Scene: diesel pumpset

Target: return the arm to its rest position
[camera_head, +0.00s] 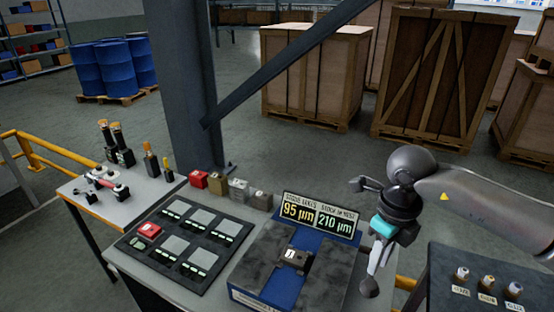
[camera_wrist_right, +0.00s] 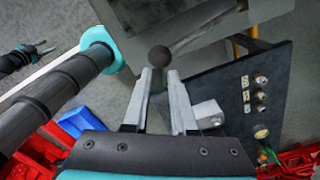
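My right gripper (camera_head: 374,258) comes in from the right on a grey arm and points down beside the right edge of the blue-based gauge fixture (camera_head: 268,301). In the right wrist view its two pale fingers (camera_wrist_right: 159,88) stand apart with a narrow gap. A dark round ball (camera_wrist_right: 159,56) shows at or just beyond the fingertips; it also shows in the head view (camera_head: 369,288). I cannot tell whether they touch. My left gripper is not in the head view; a dark claw-like shape (camera_wrist_right: 28,56) in the wrist view may be it, too small to read.
The fixture has a display (camera_head: 318,214) reading 95 µm and 210 µm. A black panel with pale pads (camera_head: 190,240) lies left. A dark panel with several labelled knobs (camera_head: 487,280) stands right. A post (camera_head: 185,90) and crates (camera_head: 316,75) are behind.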

